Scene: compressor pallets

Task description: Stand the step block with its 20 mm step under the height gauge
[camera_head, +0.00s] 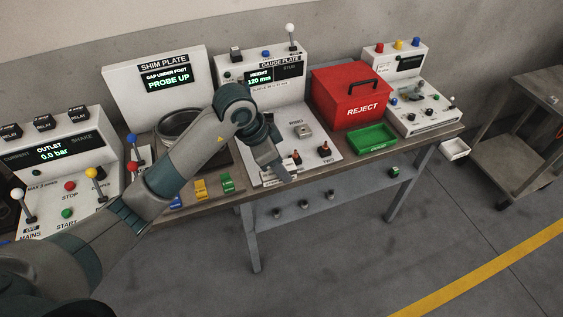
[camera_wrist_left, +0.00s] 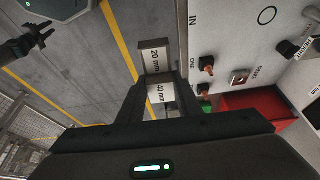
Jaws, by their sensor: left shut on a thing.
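My left gripper (camera_head: 281,174) is in front of the gauge plate station (camera_head: 318,147), low over its front edge. In the left wrist view it is shut on the step block (camera_wrist_left: 154,58), a grey block with white labels reading 20 mm and 40 mm. The 20 mm end points away from the gripper; the 40 mm part is at the fingers. In the head view my gripper mostly hides the block. The height gauge display (camera_head: 261,78) seems to read 120 mm. A dark claw-like part, probably my right gripper (camera_wrist_left: 40,37), shows small in the wrist view.
A red reject box (camera_head: 352,98) and green tray (camera_head: 370,139) stand further right. Yellow (camera_head: 200,189) and green (camera_head: 227,182) pieces lie left along the table edge.

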